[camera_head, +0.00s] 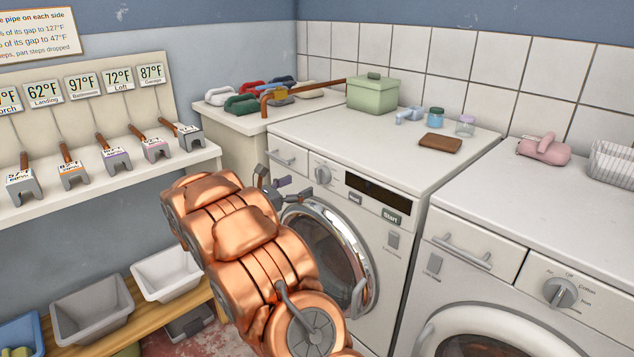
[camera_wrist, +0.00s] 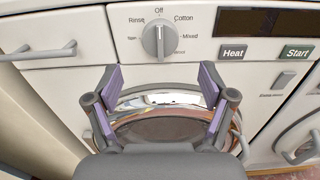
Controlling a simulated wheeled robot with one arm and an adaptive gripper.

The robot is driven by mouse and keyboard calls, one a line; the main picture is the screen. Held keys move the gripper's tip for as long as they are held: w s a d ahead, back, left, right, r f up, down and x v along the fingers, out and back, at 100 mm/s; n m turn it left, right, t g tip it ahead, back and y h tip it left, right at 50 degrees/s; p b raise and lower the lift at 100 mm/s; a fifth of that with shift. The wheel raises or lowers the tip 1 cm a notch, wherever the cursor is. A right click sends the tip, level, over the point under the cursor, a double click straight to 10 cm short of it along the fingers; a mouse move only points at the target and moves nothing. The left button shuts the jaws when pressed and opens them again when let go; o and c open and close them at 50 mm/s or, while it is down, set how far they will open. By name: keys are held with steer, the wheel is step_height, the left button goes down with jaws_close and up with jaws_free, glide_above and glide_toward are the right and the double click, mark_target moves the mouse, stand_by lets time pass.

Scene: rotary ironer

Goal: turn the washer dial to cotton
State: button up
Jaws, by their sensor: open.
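The left white machine's dial (camera_head: 323,173) is a round grey knob on its upper front panel. In the wrist view the same dial (camera_wrist: 158,40) has Off at the top, Rinse at upper left, and Cotton and Mixed to the right. Its grip ridge stands about upright, in line with Off. My gripper (camera_head: 291,190) is just left of and below the dial in the head view. In the wrist view my gripper (camera_wrist: 160,82) is open and empty, its purple-padded fingers spread below the dial, apart from it. Some lower dial labels are too small to read.
A round door (camera_head: 362,245) lies below the dial. A drawer handle (camera_head: 281,157) is left of it; a dark display (camera_head: 378,194) and Start button (camera_head: 391,216) are right. The right machine has another dial (camera_head: 560,292), with Off and Cotton labels.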

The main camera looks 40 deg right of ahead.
mark_target(317, 177)
steer(key=shift+s+d, duration=0.1)
steer(key=shift+d, duration=3.75)
steer(key=shift+c, duration=0.2)
steer(key=c, duration=1.1)
steer(key=shift+c, duration=0.2)
